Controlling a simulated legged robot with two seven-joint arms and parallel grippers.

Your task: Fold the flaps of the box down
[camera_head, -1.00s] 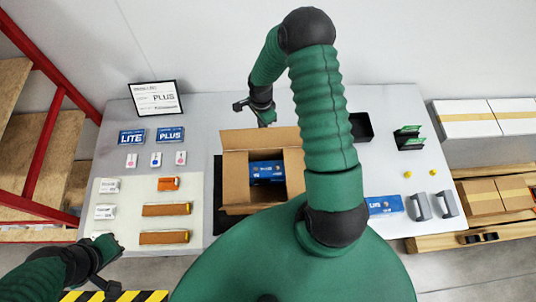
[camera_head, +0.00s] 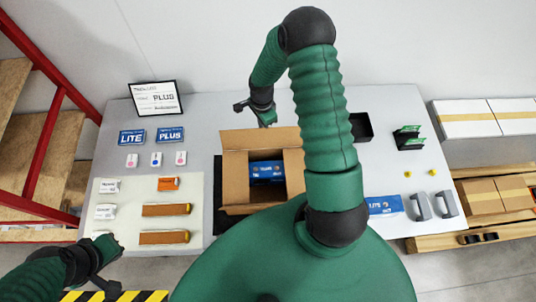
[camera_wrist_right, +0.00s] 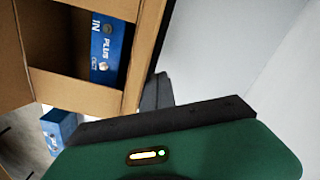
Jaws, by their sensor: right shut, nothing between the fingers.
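The open brown cardboard box (camera_head: 235,178) stands on the table with its flaps folded outward. Its back flap (camera_head: 260,138) spreads toward the back of the table. A blue PLUS package (camera_head: 266,170) lies inside; it also shows in the right wrist view (camera_wrist_right: 109,50). My right gripper (camera_head: 266,120) is shut and empty just behind the back flap. In the wrist view its dark fingers (camera_wrist_right: 156,92) are beside the box edge, and I cannot tell whether they touch it. My left gripper (camera_head: 108,288) hangs at the lower left, far from the box; its fingers are too small to judge.
My right arm hides part of the table right of the box. A black tray (camera_head: 361,127), green cards in a holder (camera_head: 408,138) and grey handles (camera_head: 433,206) stand to the right. A white mat (camera_head: 190,220) with several small packs lies left. A sign (camera_head: 156,98) stands at the back.

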